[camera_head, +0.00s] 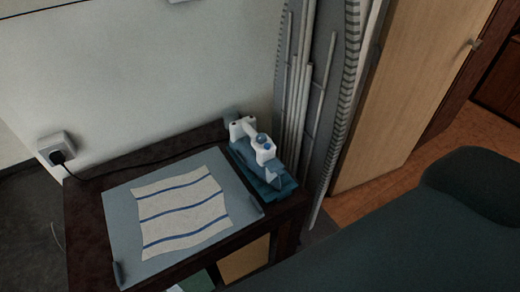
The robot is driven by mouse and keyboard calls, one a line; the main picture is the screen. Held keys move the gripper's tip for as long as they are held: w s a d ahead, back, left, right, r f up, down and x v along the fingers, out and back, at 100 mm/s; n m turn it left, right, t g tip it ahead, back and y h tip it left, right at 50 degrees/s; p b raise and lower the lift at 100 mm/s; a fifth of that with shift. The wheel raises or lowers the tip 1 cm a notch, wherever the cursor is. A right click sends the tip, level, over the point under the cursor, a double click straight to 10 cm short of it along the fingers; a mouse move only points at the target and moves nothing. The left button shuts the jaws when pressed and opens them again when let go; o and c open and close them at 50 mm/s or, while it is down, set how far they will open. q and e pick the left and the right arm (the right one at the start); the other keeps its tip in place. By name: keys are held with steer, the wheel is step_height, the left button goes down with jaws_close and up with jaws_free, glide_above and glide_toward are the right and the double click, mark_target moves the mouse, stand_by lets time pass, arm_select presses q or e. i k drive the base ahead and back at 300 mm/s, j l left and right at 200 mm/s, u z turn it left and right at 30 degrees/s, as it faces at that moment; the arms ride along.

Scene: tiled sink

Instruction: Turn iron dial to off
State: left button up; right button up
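The iron (254,141) is white with blue parts and stands at the right back corner of a dark wooden table. It rests on a blue base or stand (272,184). A small blue round part (262,138) shows on its top, perhaps the dial; its setting is too small to read. A dark cord (140,163) runs from the iron's side along the table's back to a wall socket. Neither of my grippers is in view.
A grey-blue board (121,216) with a striped cloth (181,208) lies on the dark table (83,227). A plug sits in the wall socket (56,148) at left. A folded ironing board (318,75) leans behind the iron, beside a wooden door (405,80). A dark rounded shape fills the lower right.

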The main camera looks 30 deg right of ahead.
mark_target(261, 138)
steer(key=j+z, duration=0.15)
steer(key=z, duration=0.25)
steer(key=j+z, duration=0.15)
steer(key=z, duration=0.25)
steer(key=j+z, duration=0.15)
steer(key=z, duration=0.25)
steer(key=j+z, duration=0.1)
steer(key=z, duration=0.3)
